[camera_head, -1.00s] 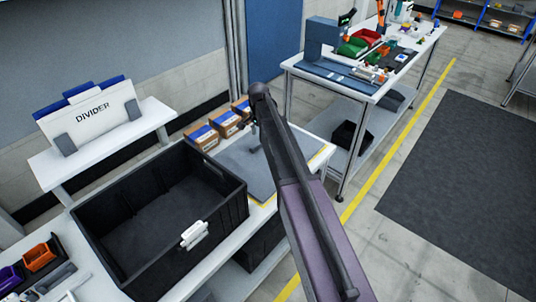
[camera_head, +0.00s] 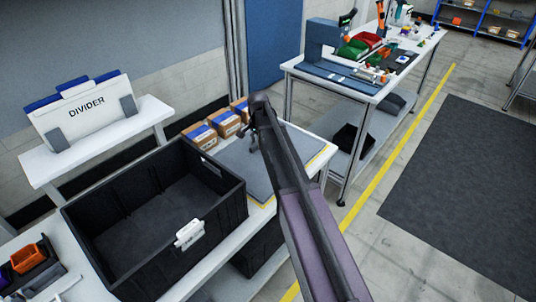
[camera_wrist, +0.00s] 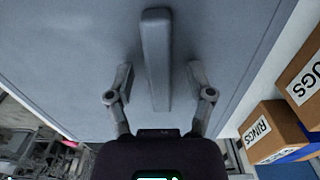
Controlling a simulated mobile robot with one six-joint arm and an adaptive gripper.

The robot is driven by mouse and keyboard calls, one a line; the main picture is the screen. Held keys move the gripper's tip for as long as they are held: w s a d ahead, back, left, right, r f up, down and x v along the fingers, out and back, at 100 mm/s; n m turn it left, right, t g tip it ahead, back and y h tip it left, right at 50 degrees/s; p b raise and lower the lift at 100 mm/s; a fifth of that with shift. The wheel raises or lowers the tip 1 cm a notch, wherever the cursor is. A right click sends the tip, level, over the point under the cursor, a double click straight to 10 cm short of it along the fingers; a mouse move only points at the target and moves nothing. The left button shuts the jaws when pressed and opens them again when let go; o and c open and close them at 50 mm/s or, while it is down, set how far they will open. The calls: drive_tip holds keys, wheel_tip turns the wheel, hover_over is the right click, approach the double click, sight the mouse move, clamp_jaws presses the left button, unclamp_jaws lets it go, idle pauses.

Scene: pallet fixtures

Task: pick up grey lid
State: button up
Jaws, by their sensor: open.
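The grey lid (camera_head: 236,162) lies flat on the white table, beyond the black crate. In the wrist view the lid (camera_wrist: 60,50) fills most of the picture, and a raised grey bar (camera_wrist: 155,50) stands on it like a handle. My gripper (camera_wrist: 159,70) is open, with one finger on each side of the bar. I cannot tell whether the fingers touch the lid. In the head view my arm hides part of the lid, and my gripper (camera_head: 253,143) shows small and dark over it.
A black crate (camera_head: 240,215) with a white clip stands near the lid. Small cardboard boxes (camera_head: 224,123) line the lid's far side, close to my gripper in the wrist view. A divider sign (camera_head: 88,108) stands on a shelf at left. A second workbench (camera_head: 350,84) stands behind.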

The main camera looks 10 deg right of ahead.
idle(0.3)
clamp_jaws()
drive_tip(key=shift+r, duration=0.1)
wheel_tip(320, 180, up, 10)
drive_tip(key=p, duration=1)
idle(0.3)
idle(1.0)
